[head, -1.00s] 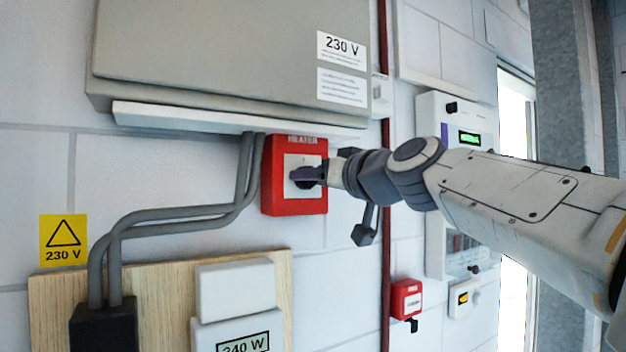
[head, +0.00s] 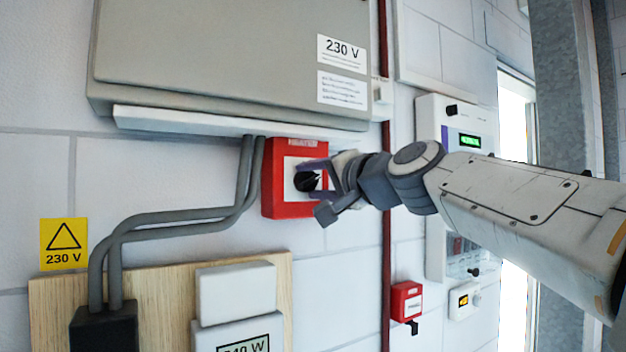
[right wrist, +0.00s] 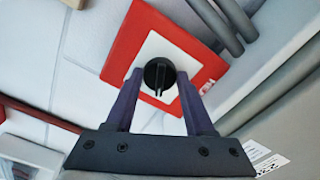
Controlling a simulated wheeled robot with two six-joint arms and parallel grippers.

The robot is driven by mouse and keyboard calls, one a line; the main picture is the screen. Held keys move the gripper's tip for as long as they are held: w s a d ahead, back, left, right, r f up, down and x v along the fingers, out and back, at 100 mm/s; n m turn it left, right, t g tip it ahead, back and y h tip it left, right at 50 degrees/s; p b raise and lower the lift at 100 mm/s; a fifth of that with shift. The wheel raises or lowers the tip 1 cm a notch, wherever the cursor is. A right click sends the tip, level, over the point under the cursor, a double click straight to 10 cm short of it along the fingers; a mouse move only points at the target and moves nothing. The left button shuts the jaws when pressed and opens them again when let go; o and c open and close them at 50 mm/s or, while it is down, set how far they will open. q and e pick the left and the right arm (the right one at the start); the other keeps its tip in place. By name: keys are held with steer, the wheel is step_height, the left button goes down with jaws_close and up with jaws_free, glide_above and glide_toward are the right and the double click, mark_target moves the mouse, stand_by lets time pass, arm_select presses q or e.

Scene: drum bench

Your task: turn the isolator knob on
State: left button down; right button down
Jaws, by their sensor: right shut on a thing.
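The isolator is a red box (head: 283,208) on the wall under the grey cabinet, with a white plate and a round black knob (head: 306,181). The knob also shows in the right wrist view (right wrist: 159,75), with its grip bar pointing toward the gripper base. My right gripper (head: 320,180) reaches in from the right and is shut on the knob, one purple finger on each side of it. The fingers partly cover the plate's right side in the head view. My left gripper is in neither view.
The grey 230 V cabinet (head: 230,50) with its pale lower ledge hangs just above the isolator. Grey conduits (head: 180,213) run down on its left. A dark red pipe (head: 386,250) and a small red box (head: 406,300) are to the right. The wall below the isolator is clear.

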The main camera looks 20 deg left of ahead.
steer(key=m, duration=0.5)
steer(key=shift+p, duration=0.4)
stand_by(0.3)
steer(key=shift+c, duration=1.3)
jaws_free()
